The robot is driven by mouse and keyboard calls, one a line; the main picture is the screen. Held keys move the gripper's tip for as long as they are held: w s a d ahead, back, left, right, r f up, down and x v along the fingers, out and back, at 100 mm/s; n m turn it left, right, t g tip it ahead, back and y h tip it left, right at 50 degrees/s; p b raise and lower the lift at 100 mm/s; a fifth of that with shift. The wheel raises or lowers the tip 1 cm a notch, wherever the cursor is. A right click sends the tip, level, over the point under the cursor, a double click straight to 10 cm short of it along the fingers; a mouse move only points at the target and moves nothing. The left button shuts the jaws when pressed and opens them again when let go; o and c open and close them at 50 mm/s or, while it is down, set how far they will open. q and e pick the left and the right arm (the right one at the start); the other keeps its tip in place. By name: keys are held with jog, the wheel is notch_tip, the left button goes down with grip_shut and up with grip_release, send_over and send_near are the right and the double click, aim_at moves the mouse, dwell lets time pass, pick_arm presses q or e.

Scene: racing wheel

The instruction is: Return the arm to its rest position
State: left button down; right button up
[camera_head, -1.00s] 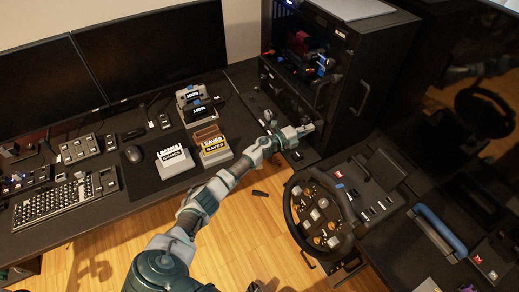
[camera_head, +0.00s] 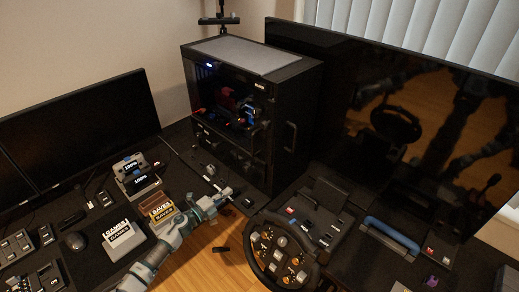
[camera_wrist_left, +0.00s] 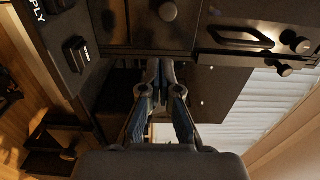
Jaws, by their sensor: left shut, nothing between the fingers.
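My left arm comes in from the bottom left of the head view. Its gripper (camera_head: 222,196) is shut and empty, above the desk edge in front of the black PC case (camera_head: 290,135). In the left wrist view the two fingers (camera_wrist_left: 161,68) meet at their tips with nothing between them. The racing wheel (camera_head: 283,255) stands to the right of the gripper, apart from it. My right gripper does not show.
Boxes labelled GAMES (camera_head: 122,238) and SAVES (camera_head: 160,212) sit left of the arm. A large dark screen (camera_head: 400,125) stands behind the wheel. A blue-handled item (camera_head: 391,234) lies at right. Wood floor shows between desk and wheel.

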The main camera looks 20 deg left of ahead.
pick_arm(q)
jog(key=s+d+f+n+g+y, duration=0.1)
jog(key=s+f+n+g+y, duration=0.15)
jog(key=s+f+n, duration=0.55)
jog(key=s+d+f+n+g+y+p, duration=0.1)
jog(key=s+f+n+y, duration=0.2)
jog(key=f, duration=0.9)
jog(key=s+f+n+g+y, duration=0.2)
jog(key=s+f+n+y, duration=0.15)
jog(key=s+f, duration=0.5)
jog(key=s+d+f+n+g, duration=0.2)
jog(key=s+f, duration=0.3)
jog(key=s, duration=0.4)
jog(key=s+d+f+n+g, duration=0.2)
jog(key=s+d+f+g, duration=0.1)
jog(key=s, duration=0.7)
jog(key=s+d+f+n+g+h, duration=0.1)
jog(key=s+d+f+n+g, duration=0.1)
jog(key=s+f, duration=0.5)
jog(key=s+d+g, duration=0.1)
jog(key=s+d, duration=0.1)
jog(key=shift+s+f+n+g, duration=0.2)
jog(key=shift+s+n+g, duration=0.1)
jog(key=shift+n+g, duration=0.05)
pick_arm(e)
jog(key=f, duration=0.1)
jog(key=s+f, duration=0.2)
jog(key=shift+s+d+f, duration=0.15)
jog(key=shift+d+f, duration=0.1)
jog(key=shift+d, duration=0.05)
